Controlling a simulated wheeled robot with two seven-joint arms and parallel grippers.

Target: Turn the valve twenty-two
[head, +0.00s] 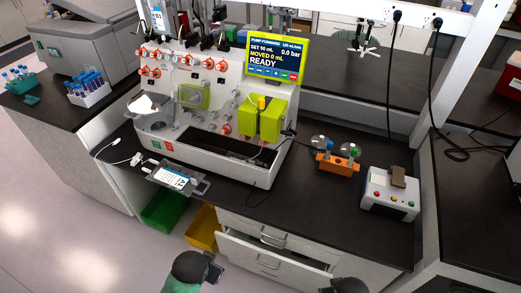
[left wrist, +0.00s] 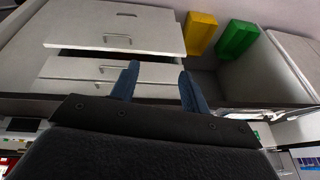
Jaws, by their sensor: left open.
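The white cell processor (head: 235,159) stands on the dark bench in the head view. Several red-orange valve knobs (head: 153,72) sit at its upper left, and others with grey knobs spread across its front. Their numbers are too small to read, so I cannot tell which is valve twenty-two. My right arm's end (head: 345,286) is cut off at the bottom edge.
An open drawer (head: 255,254) juts out under the bench. Green (head: 165,207) and yellow (head: 203,229) bins stand left of the drawers. A handheld device (head: 172,178) lies at the bench front. An orange holder (head: 338,164) and a button box (head: 390,193) stand right of the processor.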

